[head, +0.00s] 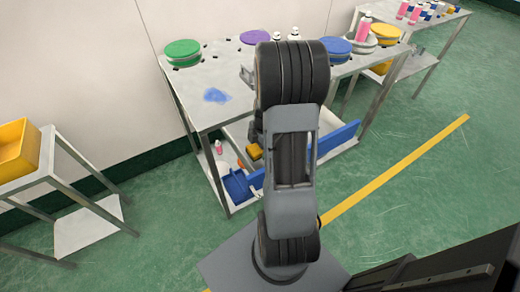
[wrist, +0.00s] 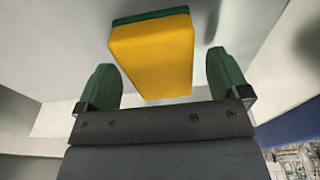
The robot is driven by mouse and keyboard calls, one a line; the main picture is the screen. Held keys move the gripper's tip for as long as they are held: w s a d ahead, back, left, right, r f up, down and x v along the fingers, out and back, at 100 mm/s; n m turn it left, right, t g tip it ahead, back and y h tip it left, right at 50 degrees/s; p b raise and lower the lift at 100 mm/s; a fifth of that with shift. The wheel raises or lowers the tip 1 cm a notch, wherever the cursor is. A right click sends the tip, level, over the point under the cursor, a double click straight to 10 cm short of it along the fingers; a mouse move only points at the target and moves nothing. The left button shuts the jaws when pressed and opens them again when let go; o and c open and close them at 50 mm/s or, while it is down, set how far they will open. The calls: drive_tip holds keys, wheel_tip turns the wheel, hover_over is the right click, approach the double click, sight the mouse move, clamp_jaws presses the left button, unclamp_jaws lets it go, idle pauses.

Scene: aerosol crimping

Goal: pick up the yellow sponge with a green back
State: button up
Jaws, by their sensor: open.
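The yellow sponge with a green back (wrist: 150,55) is in the wrist view, ahead of my gripper. Its yellow face is towards the camera and a strip of green shows along its upper edge. My gripper (wrist: 161,62) is open, with one green-padded finger at each side of the sponge's lower part in the picture. I see gaps between the sponge and both fingers, and nothing is held. In the head view my arm hides most of the gripper. A small yellow patch (head: 254,151) shows beside my arm there; I cannot tell whether it is the sponge.
A metal table (head: 200,92) carries green (head: 183,52), purple (head: 254,37) and blue (head: 336,48) round lids, and a blue spill (head: 216,95). Its lower shelf holds a blue dustpan (head: 237,185) and a pink bottle (head: 219,147). A yellow bin (head: 18,147) stands left. Green floor is open at right.

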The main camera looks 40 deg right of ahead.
drive_tip(key=shift+f, duration=0.35)
drive_tip(key=c, duration=1)
drive_tip(key=shift+r, duration=0.1)
